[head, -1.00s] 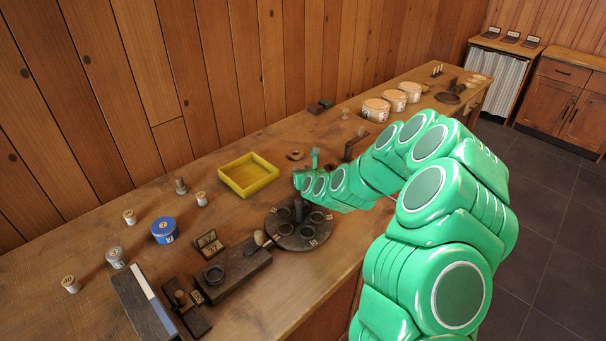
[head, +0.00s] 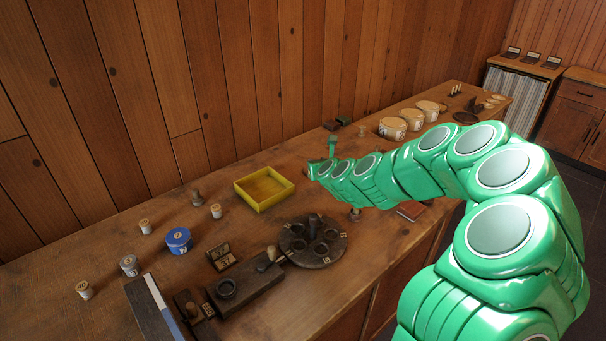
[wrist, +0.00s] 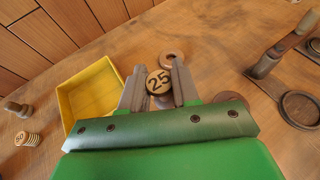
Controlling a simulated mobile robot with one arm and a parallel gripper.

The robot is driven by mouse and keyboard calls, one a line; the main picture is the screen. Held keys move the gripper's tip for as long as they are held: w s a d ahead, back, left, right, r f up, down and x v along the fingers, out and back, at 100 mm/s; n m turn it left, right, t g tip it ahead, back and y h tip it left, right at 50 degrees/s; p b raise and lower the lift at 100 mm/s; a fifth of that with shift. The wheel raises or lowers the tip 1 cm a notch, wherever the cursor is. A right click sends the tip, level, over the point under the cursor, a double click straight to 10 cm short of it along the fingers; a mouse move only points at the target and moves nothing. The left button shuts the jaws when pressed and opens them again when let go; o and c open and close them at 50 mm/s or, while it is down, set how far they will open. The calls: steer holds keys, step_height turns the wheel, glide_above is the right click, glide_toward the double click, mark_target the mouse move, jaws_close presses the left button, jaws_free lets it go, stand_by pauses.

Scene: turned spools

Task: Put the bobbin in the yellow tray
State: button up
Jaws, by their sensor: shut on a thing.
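My green arm hides the fingers and the bobbin in that view. The bobbin is beside the tray, not over it; its exact height above the bench is hard to tell.
A dark round stand with cups (head: 328,250) is in front of the tray. Several small spools and a blue tin (head: 179,240) stand to the left. A wooden ring (wrist: 172,58) lies just beyond the bobbin. Bare bench lies behind the tray.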

mark_target(269, 186)
steer(key=s+a+r, duration=0.4)
steer(key=s+a, duration=0.7)
steer(key=s, duration=0.2)
steer(key=x, duration=1)
steer(key=shift+s+a+f, duration=0.3)
steer(key=shift+a+f, duration=0.05)
steer(key=shift+f, duration=0.05)
steer(key=w+f, duration=0.1)
steer(key=f, duration=0.1)
steer(key=w+a+f, duration=0.1)
steer(key=w+f, duration=0.1)
steer(key=shift+w+a+f, duration=0.1)
steer(key=shift+w+f, duration=0.05)
steer(key=shift+w, duration=0.05)
steer(key=shift+w+a+f, duration=0.25)
steer(key=shift+w+f, duration=0.2)
steer(key=shift+f, duration=1.7)
steer(key=shift+f, duration=0.1)
steer(key=o, duration=1)
